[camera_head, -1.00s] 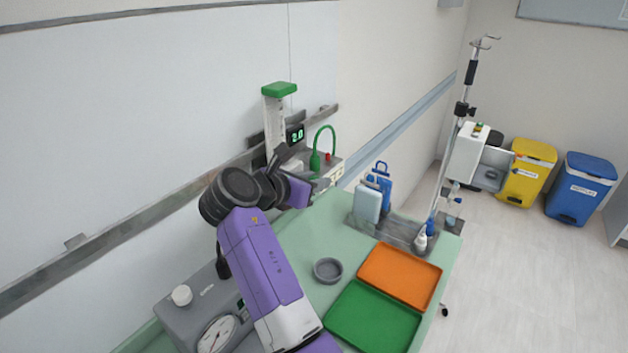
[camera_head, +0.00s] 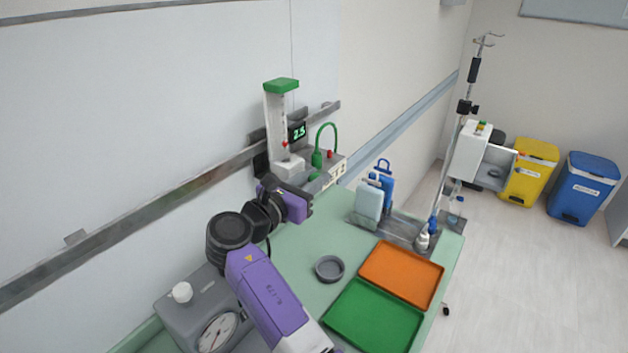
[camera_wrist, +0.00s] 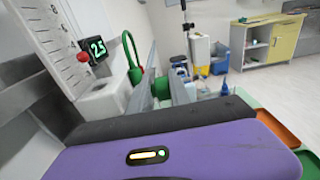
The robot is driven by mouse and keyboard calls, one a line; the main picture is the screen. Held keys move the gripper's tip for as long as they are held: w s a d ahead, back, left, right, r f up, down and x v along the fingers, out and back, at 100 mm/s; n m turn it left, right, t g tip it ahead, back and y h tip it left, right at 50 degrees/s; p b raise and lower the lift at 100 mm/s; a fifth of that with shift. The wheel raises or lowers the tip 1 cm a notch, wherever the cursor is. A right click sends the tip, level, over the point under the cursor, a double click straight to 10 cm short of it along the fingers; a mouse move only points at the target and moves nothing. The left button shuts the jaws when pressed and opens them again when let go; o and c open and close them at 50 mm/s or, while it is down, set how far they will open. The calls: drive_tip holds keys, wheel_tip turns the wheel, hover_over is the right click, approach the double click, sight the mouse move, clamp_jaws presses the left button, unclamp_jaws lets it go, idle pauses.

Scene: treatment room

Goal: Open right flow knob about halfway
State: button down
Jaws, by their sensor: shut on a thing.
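The flowmeter unit stands by the wall, with a clear tube (camera_head: 276,120) under a green cap. Its small display (camera_head: 297,132) shows green digits that look like 2.5; the display is also in the wrist view (camera_wrist: 97,47). A red float (camera_wrist: 83,57) sits low in the tube. A green knob (camera_head: 314,177) is on the unit's front, partly hidden by my gripper. In the wrist view the knob (camera_wrist: 161,87) shows between my fingers. My gripper (camera_head: 309,184) is shut on this knob. How far the knob is turned cannot be read from its surface.
A grey gauge box (camera_head: 183,312) stands under my arm. A grey dish (camera_head: 329,268), orange tray (camera_head: 400,273) and green tray (camera_head: 372,318) lie on the table. Bottles stand behind them.

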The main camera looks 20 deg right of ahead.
sight(316, 176)
drive_tip(key=shift+s+d+f+t+h+b, duration=0.15)
drive_tip(key=shift+t+h+b, duration=0.1)
drive_tip(key=shift+h+b, duration=0.2)
drive_tip(key=shift+s+d+f+t+h+b, duration=0.1)
drive_tip(key=shift+t+h+b, duration=0.2)
drive_tip(key=shift+h, duration=0.15)
drive_tip(key=shift+a+r, duration=0.1)
drive_tip(key=c, duration=1.3)
unclamp_jaws()
drive_tip(key=shift+r, duration=0.1)
wheel_tip(316, 176, up, 20)
drive_tip(key=shift+b, duration=0.85)
